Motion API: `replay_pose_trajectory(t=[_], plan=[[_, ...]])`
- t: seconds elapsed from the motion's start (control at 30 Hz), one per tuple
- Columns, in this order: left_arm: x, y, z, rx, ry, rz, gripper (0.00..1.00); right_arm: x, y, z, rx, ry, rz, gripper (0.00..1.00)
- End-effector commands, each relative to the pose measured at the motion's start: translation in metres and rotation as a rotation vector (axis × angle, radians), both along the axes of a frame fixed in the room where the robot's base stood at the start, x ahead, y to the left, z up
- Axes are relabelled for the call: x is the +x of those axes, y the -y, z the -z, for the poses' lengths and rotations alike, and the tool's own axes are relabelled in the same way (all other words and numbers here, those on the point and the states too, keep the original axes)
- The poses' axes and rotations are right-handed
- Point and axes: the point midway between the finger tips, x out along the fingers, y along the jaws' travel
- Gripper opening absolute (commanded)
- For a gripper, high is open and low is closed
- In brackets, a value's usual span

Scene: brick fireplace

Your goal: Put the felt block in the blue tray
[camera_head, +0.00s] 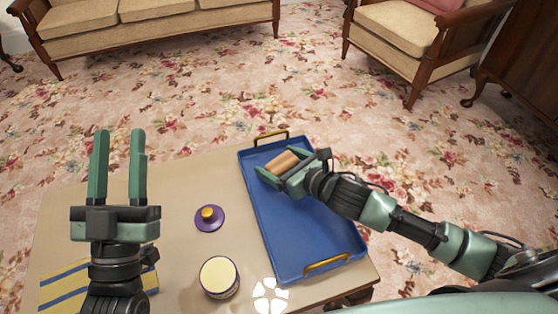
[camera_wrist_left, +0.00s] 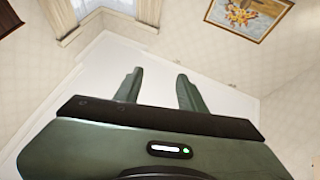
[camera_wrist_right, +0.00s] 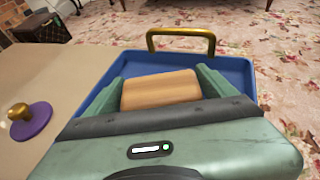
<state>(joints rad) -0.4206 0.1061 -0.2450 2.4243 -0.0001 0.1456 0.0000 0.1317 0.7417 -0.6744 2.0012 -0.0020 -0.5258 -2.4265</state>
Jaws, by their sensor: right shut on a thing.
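The felt block (camera_head: 282,161) is a tan-brown block, also seen in the right wrist view (camera_wrist_right: 160,90). My right gripper (camera_head: 291,168) is shut on it, one finger on each side. It is over the far half of the blue tray (camera_head: 295,225); whether it touches the tray floor I cannot tell. The tray is long, with low walls and a gold handle at each end, and looks otherwise empty.
On the beige table (camera_head: 175,190) are a purple lid with a gold knob (camera_head: 209,218), a round jar with a cream top (camera_head: 219,277), a white patterned item (camera_head: 270,296) and a yellow-and-blue striped thing (camera_head: 70,283). A sofa (camera_head: 150,20) and armchair (camera_head: 410,40) stand beyond, on floral carpet.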

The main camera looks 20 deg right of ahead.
Motion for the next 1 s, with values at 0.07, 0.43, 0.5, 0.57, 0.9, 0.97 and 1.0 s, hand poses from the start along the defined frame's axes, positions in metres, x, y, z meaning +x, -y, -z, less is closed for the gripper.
replay_pose_trajectory(t=[0.07,0.43,0.5,0.57,0.9,0.97,1.0], plan=[[0.000,0.000,0.000,-0.001,0.002,0.000,0.40,0.000,0.000,0.000,0.000,0.000,0.000,1.00],[0.003,0.000,0.002,0.007,-0.024,-0.001,0.40,-0.003,0.003,-0.005,-0.002,-0.003,0.001,1.00],[0.008,0.000,0.012,0.023,-0.084,-0.005,0.40,-0.010,0.006,-0.008,-0.002,-0.003,0.001,1.00],[0.013,0.000,0.022,0.039,-0.143,-0.008,0.40,-0.018,0.009,-0.011,-0.003,-0.004,0.000,1.00],[0.026,-0.007,0.098,0.147,-0.540,-0.031,0.40,-0.077,0.036,-0.038,-0.003,-0.005,-0.002,1.00],[0.026,-0.008,0.107,0.158,-0.584,-0.034,0.40,-0.084,0.040,-0.041,-0.002,-0.006,0.000,1.00],[0.025,-0.009,0.112,0.164,-0.606,-0.035,0.40,-0.088,0.042,-0.042,-0.002,-0.005,0.000,1.00]])
